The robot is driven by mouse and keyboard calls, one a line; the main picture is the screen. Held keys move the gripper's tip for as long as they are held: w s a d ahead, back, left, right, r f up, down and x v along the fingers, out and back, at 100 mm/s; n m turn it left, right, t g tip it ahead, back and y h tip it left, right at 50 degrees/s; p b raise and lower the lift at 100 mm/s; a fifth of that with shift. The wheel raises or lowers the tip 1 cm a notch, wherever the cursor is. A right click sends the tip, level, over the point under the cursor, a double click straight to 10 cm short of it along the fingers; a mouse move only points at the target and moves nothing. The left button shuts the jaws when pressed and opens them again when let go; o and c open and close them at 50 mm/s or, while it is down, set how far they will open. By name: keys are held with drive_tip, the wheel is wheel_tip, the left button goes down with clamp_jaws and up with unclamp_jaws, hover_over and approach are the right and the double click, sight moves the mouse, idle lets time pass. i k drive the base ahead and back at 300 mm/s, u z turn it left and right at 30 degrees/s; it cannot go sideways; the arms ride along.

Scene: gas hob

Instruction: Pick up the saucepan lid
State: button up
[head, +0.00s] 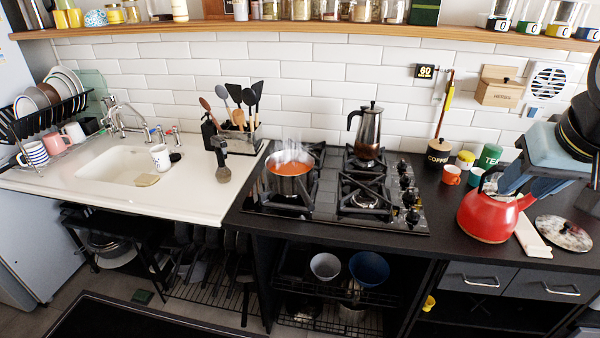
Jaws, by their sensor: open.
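A round, shiny lid (565,233) with a small dark knob lies on the dark worktop at the far right, beyond the red kettle. The saucepan (290,182) stands uncovered on the left side of the hob, with red sauce in it and steam rising. My gripper (522,186) is at the right, pointing down, open and with nothing seen in it. In the picture it is above and left of the lid, overlapping the kettle. It is apart from the lid; its exact height above the worktop is hard to tell.
A red kettle (488,217) and a pale flat strip (533,236) are left of the lid. Orange and green mugs (452,175) and canisters stand behind. A moka pot (368,135) is on the hob. A wooden shelf (330,27) with jars runs above.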

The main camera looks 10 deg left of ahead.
sight(561, 231)
drive_tip(key=z, duration=0.55)
drive_tip(key=i, duration=0.15)
drive_tip(key=u, duration=2.8)
drive_tip(key=k, duration=2.1)
drive_tip(key=z, duration=1.5)
